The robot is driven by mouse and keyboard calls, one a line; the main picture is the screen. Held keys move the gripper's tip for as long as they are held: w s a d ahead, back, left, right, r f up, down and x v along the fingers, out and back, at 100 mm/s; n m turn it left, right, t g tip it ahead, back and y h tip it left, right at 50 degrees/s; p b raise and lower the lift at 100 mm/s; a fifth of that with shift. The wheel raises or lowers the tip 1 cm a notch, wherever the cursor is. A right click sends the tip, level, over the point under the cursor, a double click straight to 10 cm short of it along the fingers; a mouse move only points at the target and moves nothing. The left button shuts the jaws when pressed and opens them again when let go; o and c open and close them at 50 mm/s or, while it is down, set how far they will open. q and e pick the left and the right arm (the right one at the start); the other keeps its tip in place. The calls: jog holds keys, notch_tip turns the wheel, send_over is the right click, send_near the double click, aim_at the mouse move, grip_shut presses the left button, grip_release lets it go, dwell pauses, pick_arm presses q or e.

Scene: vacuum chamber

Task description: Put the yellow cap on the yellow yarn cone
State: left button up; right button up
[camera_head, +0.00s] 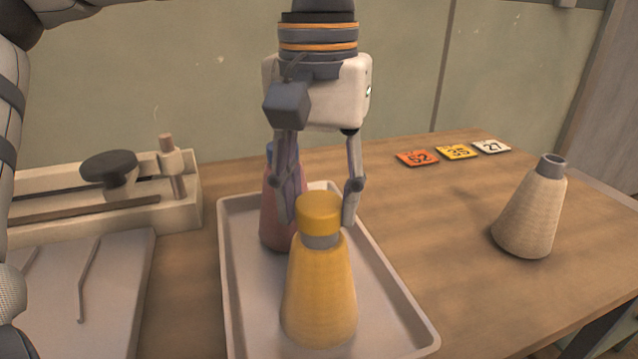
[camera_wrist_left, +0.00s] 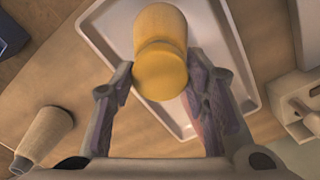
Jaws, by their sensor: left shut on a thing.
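The yellow yarn cone (camera_head: 319,300) stands upright on a grey tray, with a grey neck showing at its top. The yellow cap (camera_head: 320,213) is upright at the cone's top, just over the neck; I cannot tell whether it is fully seated. My left gripper (camera_head: 319,207) comes down from above and behind, shut on the cap with one finger on each side. In the left wrist view the cap (camera_wrist_left: 161,72) lies between the fingertips, and the cone (camera_wrist_left: 160,28) shows beyond it. My right gripper is not in view.
The grey tray (camera_head: 395,306) also holds a reddish cone (camera_head: 275,225), partly hidden behind the left finger. A beige cone (camera_head: 532,212) stands uncapped at the right. Number cards (camera_head: 456,152) lie at the back. A wooden fixture (camera_head: 185,214) is at the left. The table between tray and beige cone is clear.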

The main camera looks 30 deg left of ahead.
pick_arm(q)
jog(key=shift+f, duration=0.7)
jog(key=o, duration=0.9)
notch_tip(320, 180, up, 12)
